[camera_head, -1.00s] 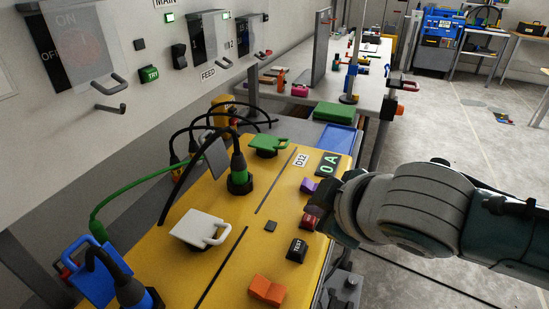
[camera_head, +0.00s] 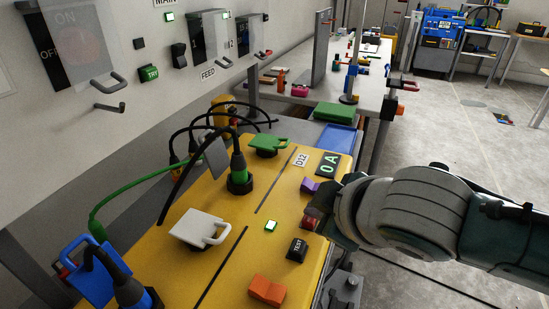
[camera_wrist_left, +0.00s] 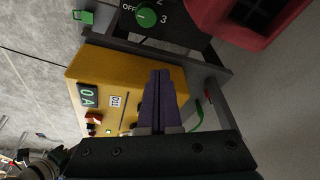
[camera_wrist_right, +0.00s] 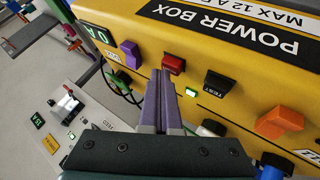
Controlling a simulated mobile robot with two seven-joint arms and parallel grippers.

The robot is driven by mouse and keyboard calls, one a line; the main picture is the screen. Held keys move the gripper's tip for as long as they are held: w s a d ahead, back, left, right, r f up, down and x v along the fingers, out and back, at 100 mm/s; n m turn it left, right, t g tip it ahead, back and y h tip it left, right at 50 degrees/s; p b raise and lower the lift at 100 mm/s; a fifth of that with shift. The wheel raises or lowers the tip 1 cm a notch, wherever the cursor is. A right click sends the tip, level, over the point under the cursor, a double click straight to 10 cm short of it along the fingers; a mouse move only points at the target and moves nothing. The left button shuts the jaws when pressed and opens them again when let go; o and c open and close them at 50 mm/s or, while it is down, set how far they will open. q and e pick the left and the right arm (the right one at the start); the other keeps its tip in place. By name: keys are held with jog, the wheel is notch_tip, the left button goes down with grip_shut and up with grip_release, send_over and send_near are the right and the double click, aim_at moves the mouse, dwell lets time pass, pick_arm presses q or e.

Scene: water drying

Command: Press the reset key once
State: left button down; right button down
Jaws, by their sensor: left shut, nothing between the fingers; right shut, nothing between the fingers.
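The yellow power box (camera_head: 219,261) carries several keys along its right edge. A red key (camera_head: 308,222) sits by my right gripper (camera_head: 313,216) and is partly hidden by it; no reset wording is readable on it. The right wrist view shows this red key (camera_wrist_right: 173,64) just beyond the shut, empty fingertips (camera_wrist_right: 160,73); I cannot tell whether they touch. Beside it are a black TEST key (camera_head: 297,249) and a purple key (camera_head: 310,185). A small square lamp (camera_head: 271,226) glows green. My left gripper (camera_wrist_left: 160,74) is shut and empty, seen only in its wrist view.
An orange rocker (camera_head: 267,290), a white cover (camera_head: 200,229) and a green cover (camera_head: 268,145) are on the box. A plug with a cable (camera_head: 239,171) stands between them. The display (camera_head: 328,164) reads 0 A. A wall panel (camera_head: 130,85) with breakers is at left.

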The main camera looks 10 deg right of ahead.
jog(key=shift+r+p, duration=0.8)
jog(key=shift+p, duration=0.05)
notch_tip(320, 180, up, 5)
jog(key=p, duration=0.5)
dwell(0.4)
